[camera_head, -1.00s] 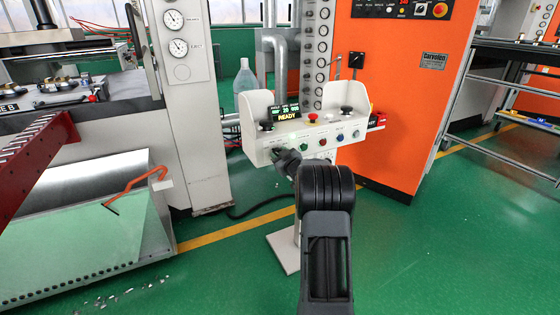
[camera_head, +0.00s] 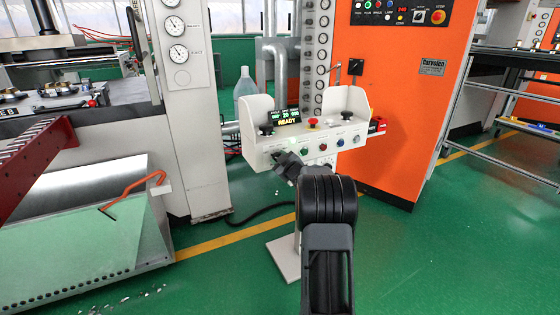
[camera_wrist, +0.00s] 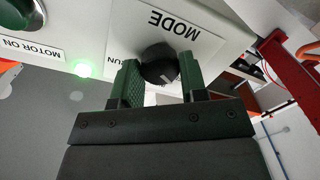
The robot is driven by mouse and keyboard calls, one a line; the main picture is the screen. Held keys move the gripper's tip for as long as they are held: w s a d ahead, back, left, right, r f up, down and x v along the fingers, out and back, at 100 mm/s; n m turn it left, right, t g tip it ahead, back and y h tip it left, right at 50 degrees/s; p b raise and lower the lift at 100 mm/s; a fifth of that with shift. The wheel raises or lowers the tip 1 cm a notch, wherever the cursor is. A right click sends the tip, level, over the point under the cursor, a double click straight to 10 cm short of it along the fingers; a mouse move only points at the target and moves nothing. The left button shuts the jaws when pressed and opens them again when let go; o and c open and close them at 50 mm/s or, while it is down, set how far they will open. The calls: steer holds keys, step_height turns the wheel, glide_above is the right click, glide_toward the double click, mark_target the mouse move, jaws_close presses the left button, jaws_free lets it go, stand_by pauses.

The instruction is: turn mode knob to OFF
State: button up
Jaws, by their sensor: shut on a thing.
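The black mode knob (camera_wrist: 160,64) sits on a white plate (camera_wrist: 180,42) marked MODE, with RUN partly visible beside it, all upside down in the wrist view. A short white mark shows on the knob's lower part. My gripper (camera_wrist: 160,75) has one green finger on each side of the knob and is shut on it. No OFF label is visible; the fingers hide part of the plate. In the head view my gripper (camera_head: 287,163) is at the lower left front of the white control console (camera_head: 256,150), and it hides the knob there.
A green button (camera_wrist: 20,15) labelled MOTOR ON and a lit green lamp (camera_wrist: 83,68) are left of the knob in the wrist view. The console's display (camera_head: 288,120) reads READY. A red mushroom button (camera_head: 313,122) stands on top. Green floor is clear at the front right.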

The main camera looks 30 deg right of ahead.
steer(key=o, duration=0.9)
steer(key=s, duration=0.4)
steer(key=s+a+p, duration=0.1)
steer(key=s, duration=0.4)
steer(key=s+p, duration=0.1)
steer(key=s, duration=0.3)
steer(key=shift+s+a+r, duration=0.15)
steer(key=shift+s+a, duration=0.1)
steer(key=shift+s, duration=0.15)
steer(key=a+r+m+g+h+p, duration=0.1)
steer(key=a+r+m+g+p, duration=0.15)
steer(key=a+r+p, duration=0.35)
steer(key=a+r+m+g+h+p, duration=0.1)
steer(key=a+r+g+h+p, duration=0.2)
steer(key=r+p, duration=0.5)
steer(key=s+a+r+g+y+p, duration=0.2)
steer(key=s+a+r+g+p, duration=0.1)
steer(key=s+a, duration=0.3)
steer(key=s+a+r+m+g+y+p, duration=0.1)
steer(key=s+a+r+g+y+p, duration=0.1)
steer(key=s+a+r+p, duration=0.2)
steer(key=s+a+r+g+y+p, duration=0.2)
steer(key=s+a+p, duration=0.4)
steer(key=s+a, duration=0.4)
steer(key=shift+s+a+r+m+g, duration=0.2)
steer(key=shift+a+r+m+g, duration=0.25)
steer(key=shift+r+g, duration=0.4)
